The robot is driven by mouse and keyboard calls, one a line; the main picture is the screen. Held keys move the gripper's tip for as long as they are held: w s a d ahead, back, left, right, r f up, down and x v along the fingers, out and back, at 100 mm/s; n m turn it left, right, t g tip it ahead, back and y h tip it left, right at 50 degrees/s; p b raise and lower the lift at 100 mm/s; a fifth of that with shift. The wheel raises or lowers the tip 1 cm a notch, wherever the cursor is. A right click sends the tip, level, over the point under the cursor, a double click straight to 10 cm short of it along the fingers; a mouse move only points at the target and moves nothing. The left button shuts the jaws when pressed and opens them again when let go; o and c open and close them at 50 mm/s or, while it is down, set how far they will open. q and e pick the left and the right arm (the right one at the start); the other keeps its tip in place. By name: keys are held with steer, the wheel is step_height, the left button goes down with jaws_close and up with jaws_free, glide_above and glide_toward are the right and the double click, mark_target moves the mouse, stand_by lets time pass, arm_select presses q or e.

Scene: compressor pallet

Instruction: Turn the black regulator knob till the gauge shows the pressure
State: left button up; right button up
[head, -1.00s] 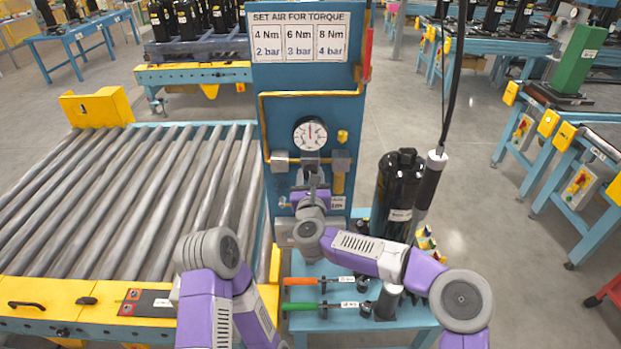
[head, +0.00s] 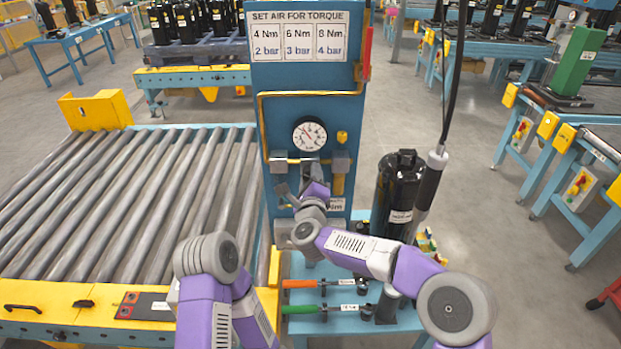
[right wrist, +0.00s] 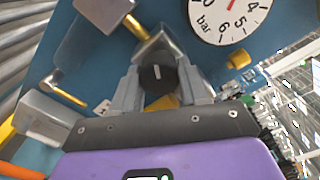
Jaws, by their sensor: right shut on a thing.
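The black regulator knob (right wrist: 157,78) sits between the two grey fingers of my right gripper (right wrist: 158,92), which is shut on it. In the head view my right gripper (head: 311,178) is at the blue panel below the gauge and hides the knob. The round white gauge (head: 310,134) has a red needle pointing up and to the left; its numbers are too small to read there. In the right wrist view the gauge (right wrist: 228,14) is cut off at the top, with 4, 5, 6 and "bar" readable. My left gripper is out of view.
A sign (head: 300,40) pairs 4 Nm with 2 bar, 6 Nm with 3 bar and 8 Nm with 4 bar. A black compressor (head: 397,190) stands to the right, near a hanging tool (head: 430,178). Orange-handled (head: 300,283) and green-handled (head: 300,308) tools lie below. A roller conveyor (head: 130,200) is left.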

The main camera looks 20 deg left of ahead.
steer(key=shift+r+n+p, duration=0.15)
steer(key=shift+n+p, duration=1.5)
steer(key=shift+n, duration=6.05)
steer(key=o, duration=1.1)
steer(key=shift+c, duration=0.2)
steer(key=v, duration=0.7)
steer(key=shift+s, duration=0.3)
